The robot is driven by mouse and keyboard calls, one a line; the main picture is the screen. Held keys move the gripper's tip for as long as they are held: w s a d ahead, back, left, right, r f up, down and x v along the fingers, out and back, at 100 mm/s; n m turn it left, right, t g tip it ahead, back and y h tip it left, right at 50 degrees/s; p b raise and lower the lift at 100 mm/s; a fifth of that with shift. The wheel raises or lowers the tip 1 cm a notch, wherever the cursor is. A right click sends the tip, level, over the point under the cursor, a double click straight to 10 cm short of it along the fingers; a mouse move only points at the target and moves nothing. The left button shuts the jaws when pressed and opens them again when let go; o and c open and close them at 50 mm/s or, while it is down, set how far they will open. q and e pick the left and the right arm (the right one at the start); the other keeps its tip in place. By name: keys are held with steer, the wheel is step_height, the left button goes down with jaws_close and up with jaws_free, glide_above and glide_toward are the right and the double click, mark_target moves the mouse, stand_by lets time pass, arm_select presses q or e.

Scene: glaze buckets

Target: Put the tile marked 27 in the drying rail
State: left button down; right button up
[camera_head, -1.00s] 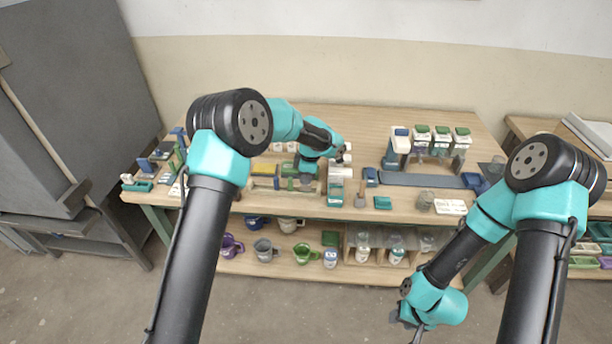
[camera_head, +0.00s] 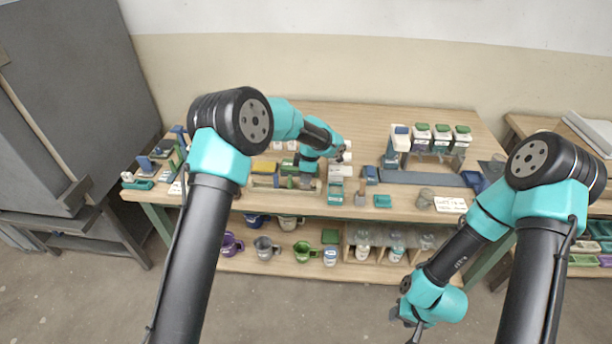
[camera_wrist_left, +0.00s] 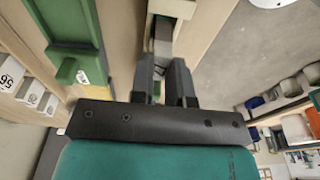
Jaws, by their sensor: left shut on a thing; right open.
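My left gripper (camera_head: 307,181) is over the middle of the table, beside a green and wooden piece (camera_head: 265,183). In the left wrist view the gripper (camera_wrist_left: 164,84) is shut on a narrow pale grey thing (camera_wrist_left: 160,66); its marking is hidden. A green rail-like piece (camera_wrist_left: 72,38) lies to its left there. White tiles (camera_wrist_left: 10,75) stand further left, one seeming to read 56. No 27 is readable in any view, and I cannot tell which piece is the drying rail. My right gripper (camera_head: 411,328) is open and empty in front of the table.
Mugs (camera_head: 267,248) and jars fill the shelf below.

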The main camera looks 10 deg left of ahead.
arm_select(q)
steer(key=c, duration=1)
jaws_free()
steer(key=shift+r, duration=3.45)
steer(key=shift+a, duration=0.1)
